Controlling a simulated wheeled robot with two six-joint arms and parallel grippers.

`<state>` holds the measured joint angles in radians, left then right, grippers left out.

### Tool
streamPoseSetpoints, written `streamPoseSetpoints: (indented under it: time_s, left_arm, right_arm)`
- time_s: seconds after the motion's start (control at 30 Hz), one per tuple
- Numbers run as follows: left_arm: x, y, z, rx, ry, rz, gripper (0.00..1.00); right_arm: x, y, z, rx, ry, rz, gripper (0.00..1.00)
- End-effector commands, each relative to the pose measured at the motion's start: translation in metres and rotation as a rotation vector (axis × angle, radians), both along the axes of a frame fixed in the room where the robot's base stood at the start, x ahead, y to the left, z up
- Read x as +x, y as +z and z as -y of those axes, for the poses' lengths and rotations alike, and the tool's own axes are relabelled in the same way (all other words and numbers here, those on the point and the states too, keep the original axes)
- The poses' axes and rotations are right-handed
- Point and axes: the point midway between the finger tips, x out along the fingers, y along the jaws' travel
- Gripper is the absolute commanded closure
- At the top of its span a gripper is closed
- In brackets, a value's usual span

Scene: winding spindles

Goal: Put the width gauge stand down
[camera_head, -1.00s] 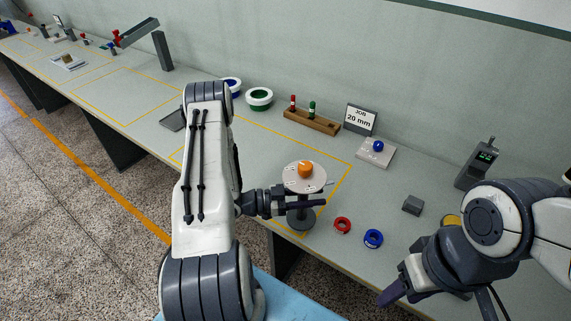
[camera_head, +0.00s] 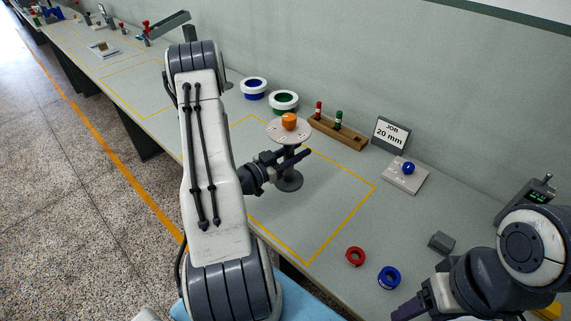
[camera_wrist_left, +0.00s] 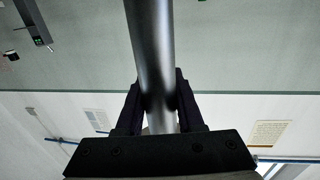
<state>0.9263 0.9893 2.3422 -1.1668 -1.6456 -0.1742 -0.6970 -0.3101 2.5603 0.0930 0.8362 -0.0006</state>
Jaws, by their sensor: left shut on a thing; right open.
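The width gauge stand (camera_head: 288,133) has a pale round plate with an orange knob on top, a dark post and a round dark base. It is upright, within the yellow outline on the bench, toward its left part. I cannot tell whether its base touches the bench. My left gripper (camera_head: 290,160) is shut on the post between plate and base. In the left wrist view the grey post (camera_wrist_left: 152,60) runs between the two dark fingers; plate and base are not seen there. My right gripper (camera_head: 408,312) is open and empty at the front right, partly cut off by the frame.
A wooden holder (camera_head: 338,133) with red and green pegs is at the back right. Red ring (camera_head: 355,257) and blue ring (camera_head: 389,277) lie front right. The yellow-outlined area right of the stand is clear.

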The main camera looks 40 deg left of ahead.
Motion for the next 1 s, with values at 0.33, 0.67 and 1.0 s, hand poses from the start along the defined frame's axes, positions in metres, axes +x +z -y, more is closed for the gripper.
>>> streamPoseSetpoints:
  time_s: [0.33, 0.67, 1.0]
  left_arm:
    - [0.042, -0.040, -0.057, 0.002, -0.002, 0.004, 1.00]
    - [0.050, -0.062, -0.070, -0.003, 0.000, 0.000, 1.00]
    - [0.050, -0.090, -0.070, 0.000, -0.001, 0.003, 1.00]
  right_arm:
    - [0.000, 0.018, 0.000, 0.000, 0.000, 0.000, 0.33]
    - [0.000, 0.025, 0.000, 0.000, -0.001, 0.000, 0.33]
    - [0.000, 0.031, 0.000, 0.000, -0.001, 0.000, 0.33]
